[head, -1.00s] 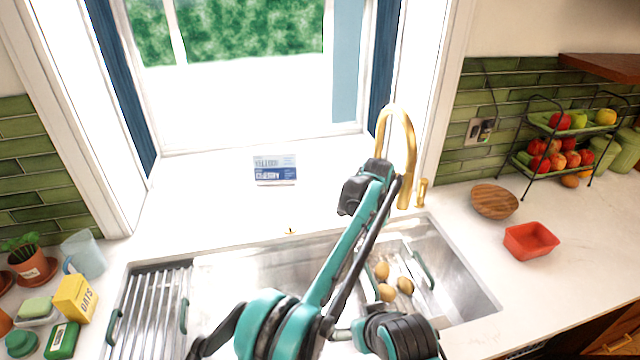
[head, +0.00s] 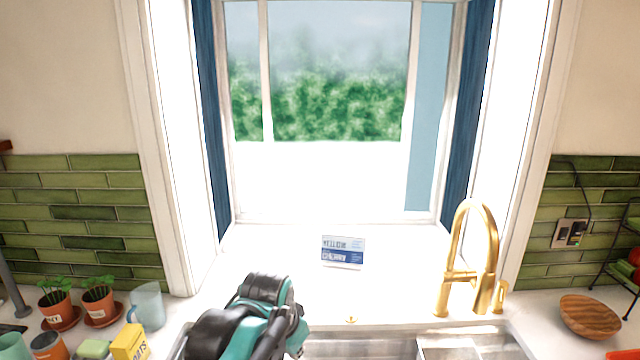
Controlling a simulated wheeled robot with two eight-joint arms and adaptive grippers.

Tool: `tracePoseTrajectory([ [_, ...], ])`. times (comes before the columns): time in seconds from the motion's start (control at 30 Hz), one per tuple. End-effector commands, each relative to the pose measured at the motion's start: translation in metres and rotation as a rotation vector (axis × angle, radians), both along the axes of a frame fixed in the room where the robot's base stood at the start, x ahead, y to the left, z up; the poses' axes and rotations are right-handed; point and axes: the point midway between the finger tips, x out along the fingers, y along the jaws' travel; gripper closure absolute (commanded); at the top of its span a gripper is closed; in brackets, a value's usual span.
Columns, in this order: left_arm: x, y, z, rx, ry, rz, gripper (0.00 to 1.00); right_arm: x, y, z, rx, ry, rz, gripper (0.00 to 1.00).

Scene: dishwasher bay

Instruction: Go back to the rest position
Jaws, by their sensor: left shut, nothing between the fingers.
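My left arm comes in at the bottom of the head view, left of centre, in teal and black. My left gripper (head: 268,290) is shut and empty, in front of the window sill and over the sink's back left edge. Its fingers are hard to make out against the dark arm parts. It appears to hold nothing. My right gripper is not in view.
The sink (head: 375,345) lies at the bottom. A gold faucet (head: 470,265) stands behind it, and a sign card (head: 343,252) on the sill. Potted plants (head: 98,298), a blue pitcher (head: 148,303) and a yellow box (head: 130,343) are left; a wooden bowl (head: 589,316) is right.

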Motion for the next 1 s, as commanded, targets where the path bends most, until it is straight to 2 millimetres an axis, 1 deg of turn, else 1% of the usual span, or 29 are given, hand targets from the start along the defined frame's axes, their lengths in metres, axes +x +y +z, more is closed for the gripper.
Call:
tracePoseTrajectory([
  [0.03, -0.018, 0.019, -0.007, -0.016, -0.018, 0.057, 1.0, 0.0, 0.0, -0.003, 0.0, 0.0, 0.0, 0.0],
  [0.1, -0.04, 0.041, -0.016, -0.042, -0.047, 0.136, 1.0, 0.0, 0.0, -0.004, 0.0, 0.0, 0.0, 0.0],
  [0.17, -0.059, 0.059, -0.026, -0.066, -0.072, 0.205, 1.0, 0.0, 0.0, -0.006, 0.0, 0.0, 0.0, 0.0],
  [0.2, -0.072, 0.069, -0.034, -0.08, -0.088, 0.25, 1.0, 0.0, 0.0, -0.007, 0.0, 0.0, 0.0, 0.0],
  [0.3, -0.101, 0.092, -0.055, -0.116, -0.129, 0.353, 1.0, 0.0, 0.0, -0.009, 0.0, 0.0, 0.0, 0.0],
  [0.43, -0.13, 0.112, -0.081, -0.156, -0.172, 0.459, 1.0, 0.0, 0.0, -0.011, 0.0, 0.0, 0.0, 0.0],
  [0.53, -0.144, 0.12, -0.095, -0.175, -0.194, 0.51, 1.0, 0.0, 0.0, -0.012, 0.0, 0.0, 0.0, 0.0],
  [0.63, -0.15, 0.124, -0.102, -0.184, -0.205, 0.535, 1.0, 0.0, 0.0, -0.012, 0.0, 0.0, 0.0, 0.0],
  [1.0, -0.151, 0.125, -0.103, -0.187, -0.208, 0.54, 1.0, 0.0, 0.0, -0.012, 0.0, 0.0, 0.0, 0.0],
])
